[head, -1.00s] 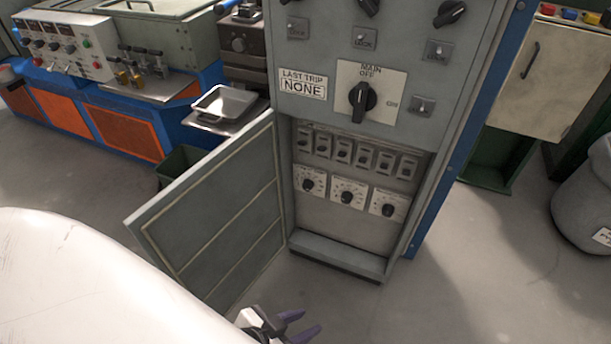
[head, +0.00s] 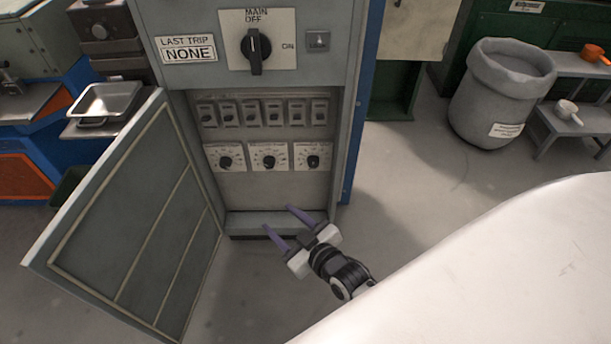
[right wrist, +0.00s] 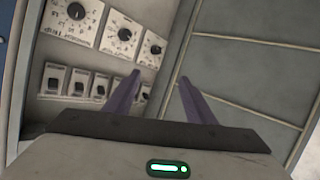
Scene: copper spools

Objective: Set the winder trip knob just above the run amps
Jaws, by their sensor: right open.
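Three dials with black knobs sit in a row inside the open cabinet: a left dial (head: 226,162), a middle dial (head: 269,162) and a right dial (head: 313,162). Their labels are too small to read, so I cannot tell which is the winder trip knob. The right wrist view, turned over, shows the left (right wrist: 155,49), middle (right wrist: 124,34) and right (right wrist: 76,11) knobs. My right gripper (head: 278,217) is open and empty, below the dials at the cabinet's bottom ledge, touching no knob. It also shows in the right wrist view (right wrist: 159,78). My left gripper is out of view.
A row of breaker switches (head: 262,112) sits above the dials. The main switch (head: 256,46) points to OFF, beside a plate reading LAST TRIP NONE (head: 187,49). The cabinet door (head: 130,225) stands open at the left. A grey bin (head: 495,95) stands right; floor between is clear.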

